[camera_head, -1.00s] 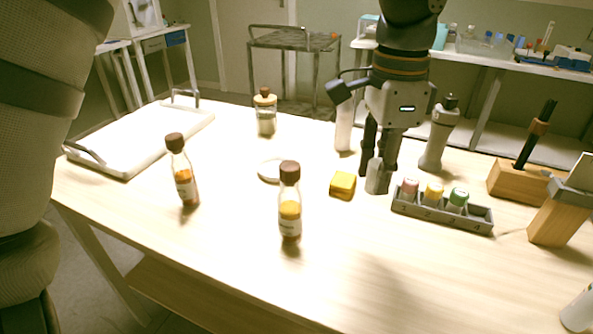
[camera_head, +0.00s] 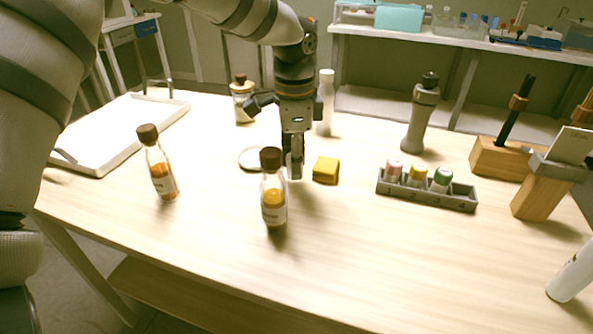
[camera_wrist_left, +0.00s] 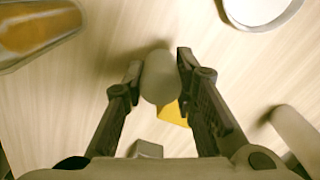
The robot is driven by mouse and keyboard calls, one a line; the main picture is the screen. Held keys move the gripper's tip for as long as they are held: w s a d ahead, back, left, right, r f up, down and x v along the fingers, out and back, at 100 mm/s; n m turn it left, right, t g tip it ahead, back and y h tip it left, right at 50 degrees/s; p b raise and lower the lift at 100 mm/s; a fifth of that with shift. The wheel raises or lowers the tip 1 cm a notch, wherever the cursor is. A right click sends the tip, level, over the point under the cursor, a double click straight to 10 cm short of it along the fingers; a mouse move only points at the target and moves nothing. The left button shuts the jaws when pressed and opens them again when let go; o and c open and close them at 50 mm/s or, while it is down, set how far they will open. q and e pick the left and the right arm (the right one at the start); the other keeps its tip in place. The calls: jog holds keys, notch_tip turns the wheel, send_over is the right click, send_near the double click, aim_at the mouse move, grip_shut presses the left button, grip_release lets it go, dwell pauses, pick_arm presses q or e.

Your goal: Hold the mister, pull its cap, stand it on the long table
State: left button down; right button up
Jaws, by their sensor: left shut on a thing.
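The mister is most likely the small pale grey bottle that my left gripper (camera_head: 293,166) is shut on. In the left wrist view this rounded grey mister (camera_wrist_left: 158,80) sits between the two fingers. In the head view the fingers mostly hide it, and its cap cannot be made out. It is upright or nearly so, just behind the front amber bottle; whether it touches the table is unclear. The long table (camera_head: 370,240) is pale wood and lies under everything. My right gripper is not in view.
Amber bottles stand at front (camera_head: 274,200) and left (camera_head: 160,175). A yellow block (camera_head: 326,170) and a white dish (camera_head: 252,158) flank the gripper. A grey rack (camera_head: 425,190) with capped vials is to the right.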

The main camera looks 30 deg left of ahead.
pick_arm(q)
notch_tip(320, 180, down, 3)
jog(key=shift+d+r, duration=0.1)
jog(key=shift+r, duration=0.1)
jog(key=c, duration=1.3)
grip_release()
notch_tip(320, 180, up, 12)
jog(key=shift+r, duration=0.1)
